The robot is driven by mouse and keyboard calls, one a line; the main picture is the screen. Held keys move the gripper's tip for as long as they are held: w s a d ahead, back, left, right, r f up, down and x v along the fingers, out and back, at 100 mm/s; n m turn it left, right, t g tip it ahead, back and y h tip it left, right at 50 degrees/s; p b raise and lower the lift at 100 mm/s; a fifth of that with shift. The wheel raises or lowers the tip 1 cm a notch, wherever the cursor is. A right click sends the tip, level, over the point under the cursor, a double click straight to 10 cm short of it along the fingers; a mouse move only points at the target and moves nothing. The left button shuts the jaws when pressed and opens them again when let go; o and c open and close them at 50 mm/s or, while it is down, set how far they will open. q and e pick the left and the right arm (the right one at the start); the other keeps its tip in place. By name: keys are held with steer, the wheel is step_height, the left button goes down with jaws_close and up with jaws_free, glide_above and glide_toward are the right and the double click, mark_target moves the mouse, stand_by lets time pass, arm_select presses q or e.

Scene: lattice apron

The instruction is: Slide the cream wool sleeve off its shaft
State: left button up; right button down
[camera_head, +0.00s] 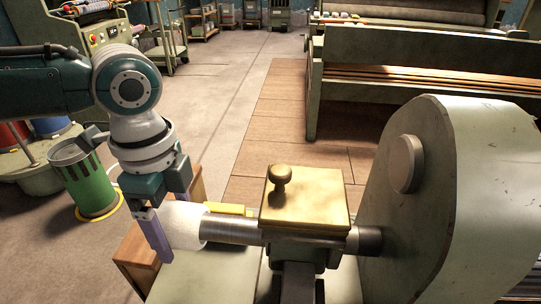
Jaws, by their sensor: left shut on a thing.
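The cream wool sleeve (186,226) is a short pale roll at the left end of a grey steel shaft (232,229). Its right edge meets the shaft; how far the shaft reaches inside it is hidden. My left gripper (167,232) comes down from above and is shut on the sleeve. One lavender finger shows across the sleeve's left end; the other finger is mostly hidden. The shaft runs right, under a brass block with a knob (305,196), to the big grey-green machine housing (425,200). My right gripper is not in view.
A yellow piece (226,209) lies just behind the shaft. A wooden box (136,262) stands below the gripper. A green bin (88,183) is on the floor at left. A long machine (420,62) stands at the back right, with open floor left of it.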

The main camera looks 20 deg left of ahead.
arm_select(q)
steer(key=s+a+p, duration=0.1)
steer(key=a, duration=0.6)
steer(key=shift+s, duration=0.35)
stand_by(0.7)
steer(key=shift+r, duration=0.1)
steer(key=shift+s+a+r+p, duration=0.25)
steer(key=shift+a+r+p, duration=0.5)
steer(key=shift+a, duration=0.2)
steer(key=shift+s+a+r+p, duration=0.2)
steer(key=shift+a+r+p, duration=0.45)
steer(key=shift+a+p, duration=0.25)
steer(key=shift+r, duration=0.1)
